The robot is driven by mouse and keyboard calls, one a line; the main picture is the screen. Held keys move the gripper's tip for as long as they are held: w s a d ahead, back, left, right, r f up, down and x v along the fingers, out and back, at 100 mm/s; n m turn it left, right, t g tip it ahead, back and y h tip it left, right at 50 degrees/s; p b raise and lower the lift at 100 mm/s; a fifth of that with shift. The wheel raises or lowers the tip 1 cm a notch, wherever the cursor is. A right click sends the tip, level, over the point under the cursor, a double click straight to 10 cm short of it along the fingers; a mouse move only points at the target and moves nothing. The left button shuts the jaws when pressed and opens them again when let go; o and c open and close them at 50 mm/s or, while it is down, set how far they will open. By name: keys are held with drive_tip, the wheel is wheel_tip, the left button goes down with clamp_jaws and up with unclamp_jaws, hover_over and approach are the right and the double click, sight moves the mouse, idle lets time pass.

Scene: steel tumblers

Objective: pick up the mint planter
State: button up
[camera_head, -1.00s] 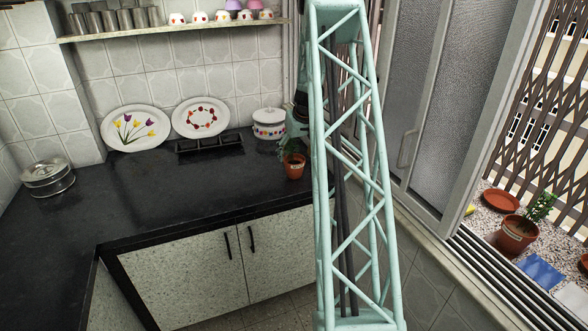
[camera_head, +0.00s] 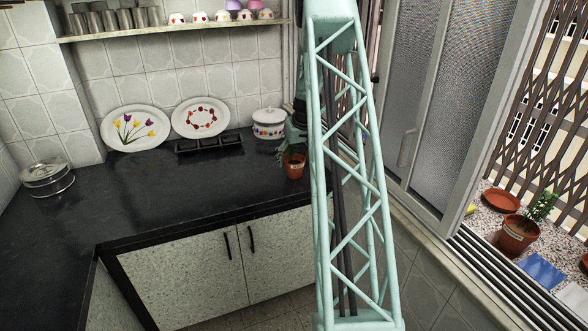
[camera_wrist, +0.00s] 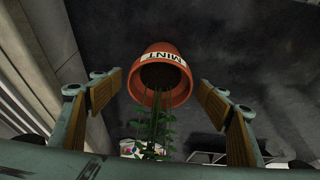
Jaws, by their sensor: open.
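The mint planter (camera_head: 294,169) is a small terracotta pot with green leaves, upright on the dark counter at its right end in the head view. In the wrist view the pot (camera_wrist: 165,58) shows upside down with a white MINT label, and its leaves (camera_wrist: 155,125) hang toward the gripper's base. My gripper (camera_wrist: 160,88) is open, with one wood-toned finger pad on each side of the planter and visible gaps between. In the head view my teal wrist partly hides the leaves, and my lattice arm covers the area to the right.
A white lidded pot (camera_head: 268,124) stands behind the planter. A black tray (camera_head: 209,143) and two decorated plates (camera_head: 135,128) (camera_head: 200,117) are to its left. The counter (camera_head: 170,190) is clear in front of these. Another potted plant (camera_head: 518,232) stands on the window ledge.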

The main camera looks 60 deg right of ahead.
drive_tip(key=shift+x, duration=1.2)
drive_tip(key=shift+c, duration=0.2)
drive_tip(key=shift+w, duration=0.1)
drive_tip(key=c, duration=1.2)
drive_tip(key=shift+r, duration=0.15)
drive_tip(key=shift+d+r, duration=0.1)
drive_tip(key=shift+r, duration=1.6)
drive_tip(key=s+a, duration=0.3)
drive_tip(key=a, duration=0.1)
drive_tip(key=s+a+r+b, duration=0.1)
drive_tip(key=s+a, duration=0.3)
drive_tip(key=s+a+b, duration=0.1)
drive_tip(key=s+a, duration=0.2)
drive_tip(key=a, duration=0.1)
drive_tip(key=shift+s+a+r, duration=0.15)
drive_tip(key=shift+s+r, duration=0.05)
